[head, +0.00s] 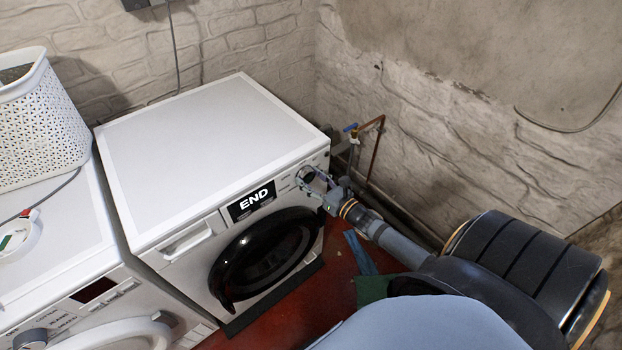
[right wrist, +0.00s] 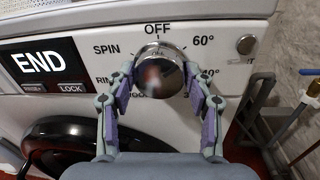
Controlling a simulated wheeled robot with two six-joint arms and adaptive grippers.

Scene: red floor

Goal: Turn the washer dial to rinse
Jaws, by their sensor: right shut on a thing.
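The white washer (head: 215,140) stands against the wall in the head view, its display (head: 251,201) reading END. Its round silver dial (right wrist: 158,68) shows in the wrist view, with OFF above, SPIN and a partly hidden RIN... label on the left, and 60° and 40° on the right. The dial also shows in the head view (head: 306,173). My right gripper (right wrist: 159,76) is shut on the dial, one finger on each side. It also shows in the head view (head: 320,185). I cannot make out where the dial points. My left gripper is not in view.
A second white machine (head: 62,255) stands to the left, with a dotted white basket (head: 40,130) on it. A copper pipe (head: 372,150) with a blue valve handle runs by the wall, right of the washer. Red floor (head: 310,300) shows in front.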

